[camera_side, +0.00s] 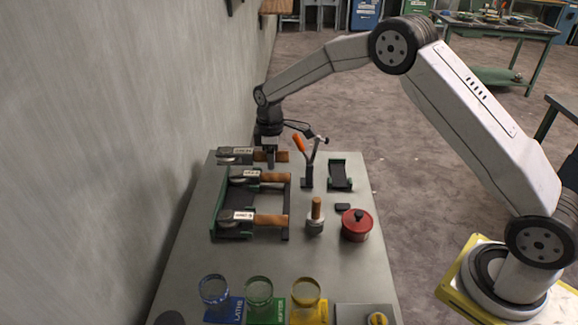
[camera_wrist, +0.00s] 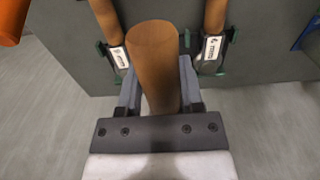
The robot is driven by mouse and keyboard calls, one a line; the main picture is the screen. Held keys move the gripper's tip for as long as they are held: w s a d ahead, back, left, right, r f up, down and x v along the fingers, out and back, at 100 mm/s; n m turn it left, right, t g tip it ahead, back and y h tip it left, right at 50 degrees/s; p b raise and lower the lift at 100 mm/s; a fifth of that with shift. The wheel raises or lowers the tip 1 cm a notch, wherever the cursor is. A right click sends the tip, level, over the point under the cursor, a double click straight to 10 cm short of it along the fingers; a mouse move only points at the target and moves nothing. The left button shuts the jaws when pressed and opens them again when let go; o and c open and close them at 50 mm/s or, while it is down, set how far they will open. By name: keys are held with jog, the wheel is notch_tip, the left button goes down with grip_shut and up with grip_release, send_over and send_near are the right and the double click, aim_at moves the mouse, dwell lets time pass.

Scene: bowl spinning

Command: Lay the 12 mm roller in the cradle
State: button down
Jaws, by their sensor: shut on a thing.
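A tool with a brown wooden handle, dark metal end and white label is in my gripper (camera_side: 270,163), which is shut on the handle; its handle (camera_side: 284,156) lies across the table's far end in the side view. In the wrist view the same handle (camera_wrist: 153,50) stands between the fingers (camera_wrist: 158,90). The label is too small to read, so I cannot tell its size. Two similar rollers (camera_side: 262,178) (camera_side: 265,220) rest on a green and black rack (camera_side: 218,206) just in front; their handles show in the wrist view (camera_wrist: 106,18).
A wooden-handled piece (camera_side: 315,215) and red pot (camera_side: 356,225) stand right of the rack. Glass dishes (camera_side: 259,291) line the front; a wall is at left.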

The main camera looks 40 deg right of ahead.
jog(key=r, duration=0.9)
jog(key=shift+s+d+r, duration=0.25)
jog(key=shift+d+r, duration=0.05)
jog(key=shift+r, duration=0.1)
jog(key=s+d+m, duration=0.6)
jog(key=s+m, duration=0.3)
jog(key=s, duration=0.3)
jog(key=s+d+m, duration=0.7)
jog(key=s+m, duration=0.2)
jog(key=s, duration=0.4)
notch_tip(320, 180, down, 11)
jog(key=shift+a+f, duration=0.2)
jog(key=shift+a, duration=0.1)
jog(key=shift+w, duration=0.15)
jog(key=w+d+f, duration=0.1)
jog(key=w+f, duration=0.1)
jog(key=w, duration=0.2)
jog(key=w+d+f, duration=0.1)
jog(key=w+f, duration=0.2)
jog(key=w, duration=0.1)
jog(key=w+d+f, duration=0.1)
jog(key=w+f, duration=0.2)
jog(key=w, duration=0.1)
jog(key=shift+d+f, duration=0.1)
jog(key=shift+d, duration=0.1)
jog(key=shift+w+d+f, duration=0.15)
jog(key=shift+w+f, duration=0.3)
jog(key=shift+f, duration=0.1)
